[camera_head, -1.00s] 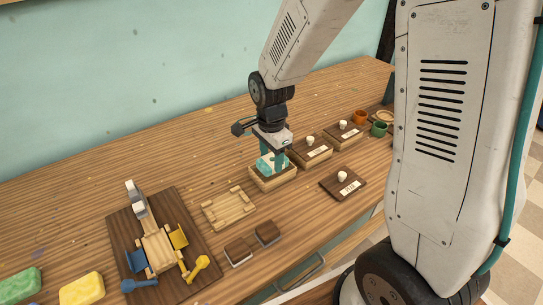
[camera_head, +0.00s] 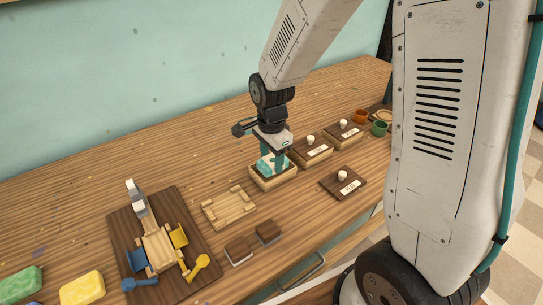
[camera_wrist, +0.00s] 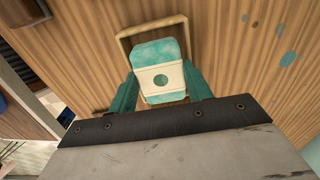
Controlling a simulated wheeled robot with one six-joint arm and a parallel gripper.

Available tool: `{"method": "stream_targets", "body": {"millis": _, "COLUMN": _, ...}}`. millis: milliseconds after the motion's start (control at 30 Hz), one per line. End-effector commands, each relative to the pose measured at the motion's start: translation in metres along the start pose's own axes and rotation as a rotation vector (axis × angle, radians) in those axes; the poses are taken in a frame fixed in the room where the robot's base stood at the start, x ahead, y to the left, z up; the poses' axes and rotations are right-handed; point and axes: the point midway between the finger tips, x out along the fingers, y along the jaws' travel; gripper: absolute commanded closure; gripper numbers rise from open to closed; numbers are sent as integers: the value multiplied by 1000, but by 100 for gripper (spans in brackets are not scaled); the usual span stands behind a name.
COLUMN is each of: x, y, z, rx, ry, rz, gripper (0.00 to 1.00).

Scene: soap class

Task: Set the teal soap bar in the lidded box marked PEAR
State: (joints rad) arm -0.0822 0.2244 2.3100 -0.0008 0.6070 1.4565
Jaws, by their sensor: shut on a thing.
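The teal soap bar (camera_head: 265,166), with a cream band around its middle, is between the teal fingers of my gripper (camera_head: 272,163). My gripper is shut on it, and the wrist view also shows the bar (camera_wrist: 153,50) between the fingers (camera_wrist: 160,86). The bar is over or partly inside an open wooden box (camera_head: 274,184), its top showing above the near wall. Whether it touches the box floor is hidden. In the wrist view the box rim (camera_wrist: 122,46) frames the bar. A dark lid (camera_head: 332,183) with a white knob and a label too small to read surely lies in front.
Two closed, labelled boxes (camera_head: 306,152) (camera_head: 349,128) stand behind to the right, near orange (camera_head: 360,116) and green cups (camera_head: 379,128).

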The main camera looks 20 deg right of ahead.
Motion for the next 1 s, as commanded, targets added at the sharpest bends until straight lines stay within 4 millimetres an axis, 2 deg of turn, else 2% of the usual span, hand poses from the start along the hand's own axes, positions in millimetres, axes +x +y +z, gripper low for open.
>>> {"method": "stream_targets", "body": {"millis": 733, "x": 6, "y": 0, "z": 0, "rx": 0, "ry": 0, "rz": -1, "gripper": 75}}
{"method": "stream_targets", "body": {"millis": 767, "x": 6, "y": 0, "z": 0, "rx": 0, "ry": 0, "rz": -1, "gripper": 45}}
{"method": "stream_targets", "body": {"millis": 833, "x": 6, "y": 0, "z": 0, "rx": 0, "ry": 0, "rz": -1, "gripper": 26}}
{"method": "stream_targets", "body": {"millis": 1000, "x": 6, "y": 0, "z": 0, "rx": 0, "ry": 0, "rz": -1, "gripper": 25}}
